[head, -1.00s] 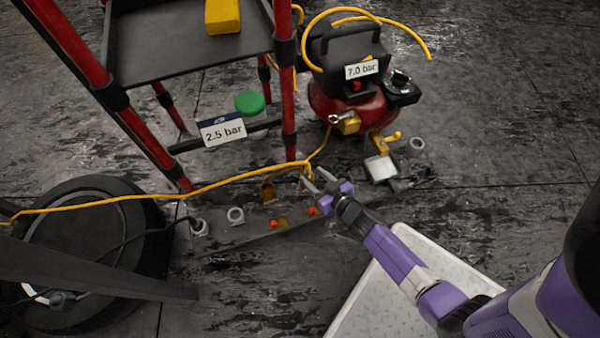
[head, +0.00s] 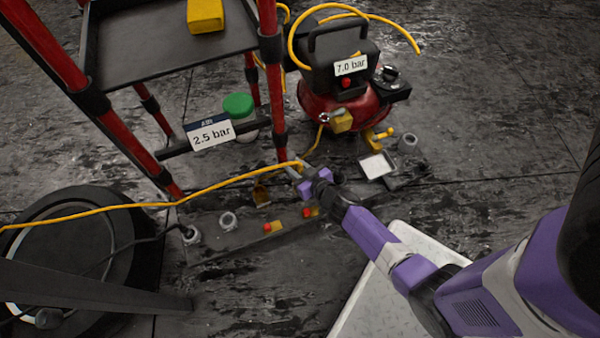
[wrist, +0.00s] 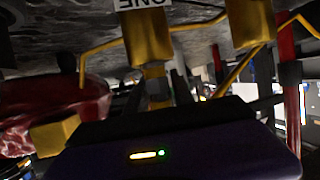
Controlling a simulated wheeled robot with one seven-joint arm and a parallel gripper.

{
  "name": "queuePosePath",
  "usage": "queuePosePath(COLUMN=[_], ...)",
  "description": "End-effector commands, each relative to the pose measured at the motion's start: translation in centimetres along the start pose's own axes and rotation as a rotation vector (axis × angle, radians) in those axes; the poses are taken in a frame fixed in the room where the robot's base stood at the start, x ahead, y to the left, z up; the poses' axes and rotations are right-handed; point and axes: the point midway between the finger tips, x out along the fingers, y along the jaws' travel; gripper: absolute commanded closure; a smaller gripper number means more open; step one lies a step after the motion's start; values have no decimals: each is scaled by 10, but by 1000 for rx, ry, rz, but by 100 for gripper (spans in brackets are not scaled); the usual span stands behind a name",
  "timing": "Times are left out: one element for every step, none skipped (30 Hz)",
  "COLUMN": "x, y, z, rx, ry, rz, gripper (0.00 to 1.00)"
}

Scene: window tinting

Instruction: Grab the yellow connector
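My gripper (head: 299,171) is low over the floor strip, by the foot of the red-legged cart. Its fingertips look parted, close to the end of the yellow hose; the small gap is hard to make out. In the wrist view a yellow connector (wrist: 148,38) with a grey fitting under it is just beyond my gripper's dark body, partly covered by an upside-down label. A second yellow block (wrist: 248,22) is to its right. I cannot tell whether either touches the fingers. In the head view a brownish-yellow piece (head: 261,194) stands on the strip, left of my gripper.
A red compressor (head: 345,98) marked 7.0 bar stands behind my gripper. The cart's red leg (head: 279,140) is close by. The yellow hose (head: 130,206) runs left past a round black base (head: 70,250). Red buttons (head: 268,227) sit on the strip's front.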

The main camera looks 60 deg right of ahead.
Motion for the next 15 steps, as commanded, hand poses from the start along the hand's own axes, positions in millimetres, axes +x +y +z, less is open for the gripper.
queuePosePath(x=[0, 0, 0, 0, 0, 0, 0, 0, 0, 0, 0, 0, 0, 0, 0], y=[0, 0, 0, 0, 0, 0, 0, 0, 0, 0, 0, 0, 0, 0, 0], z=[0, 0, 0, 0, 0, 0, 0, 0, 0, 0, 0, 0, 0, -1, -1], rx=[0, 0, 0, 0, 0, 0, 0, 0, 0, 0, 0, 0, 0, 0, 0], ry=[0, 0, 0, 0, 0, 0, 0, 1, 1, 1, 1, 1, 1, 1, 1], rz=[0, 0, 0, 0, 0, 0, 0, 0, 0, 0, 0, 0, 0, 0, 0], gripper=[83, 89, 97, 100, 100, 100, 100, 100, 100, 100, 100, 100, 100, 100, 100])
